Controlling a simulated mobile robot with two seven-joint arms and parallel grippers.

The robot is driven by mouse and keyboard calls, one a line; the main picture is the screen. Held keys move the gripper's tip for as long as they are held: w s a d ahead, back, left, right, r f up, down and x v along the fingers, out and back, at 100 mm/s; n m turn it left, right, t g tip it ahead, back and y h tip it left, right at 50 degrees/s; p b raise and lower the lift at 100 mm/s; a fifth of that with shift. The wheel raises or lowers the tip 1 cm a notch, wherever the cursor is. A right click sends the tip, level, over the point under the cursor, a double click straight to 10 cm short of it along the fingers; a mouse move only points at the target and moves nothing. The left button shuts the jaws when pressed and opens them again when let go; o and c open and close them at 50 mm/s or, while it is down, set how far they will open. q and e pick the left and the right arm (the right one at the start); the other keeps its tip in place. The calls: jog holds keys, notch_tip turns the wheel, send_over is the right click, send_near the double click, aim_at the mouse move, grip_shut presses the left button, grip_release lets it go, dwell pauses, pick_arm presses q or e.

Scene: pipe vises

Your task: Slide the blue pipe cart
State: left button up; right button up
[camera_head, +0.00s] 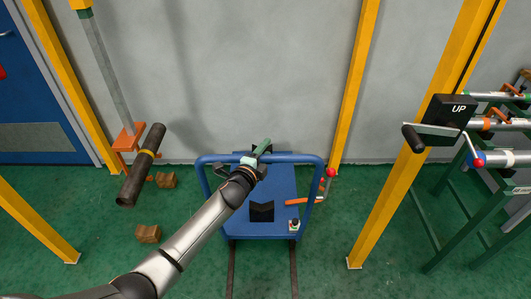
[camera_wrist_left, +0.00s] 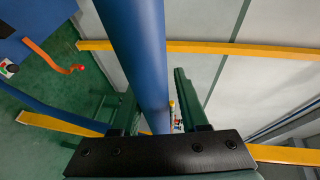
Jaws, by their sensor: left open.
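In the left wrist view the blue bar (camera_wrist_left: 142,60) runs between the two fingers of the open left gripper (camera_wrist_left: 160,105). Whether a finger touches the bar cannot be told. My right gripper is not in view.
A red-knobbed lever (camera_head: 331,173) stands at the cart's right side. Yellow posts (camera_head: 408,150) flank the cart. A green pipe rack (camera_head: 456,208) is at the right, and a grey wall (camera_head: 270,75) behind.

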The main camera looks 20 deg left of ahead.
pick_arm(q)
jog(key=shift+o, duration=1.4)
jog(key=shift+d+f, duration=0.1)
jog(key=p+v, duration=0.1)
jog(key=v, duration=1.1)
jog(key=shift+s, duration=0.3)
jog(key=s+d+f+n+g, duration=0.1)
jog(key=s+f+n+g, duration=0.2)
jog(key=s+f+n, duration=0.5)
jog(key=s+d+f+n+g, duration=0.1)
jog(key=s+f+n+g, duration=0.2)
jog(key=s+f+n, duration=0.5)
jog(key=s+f, duration=0.2)
jog(key=s, duration=0.7)
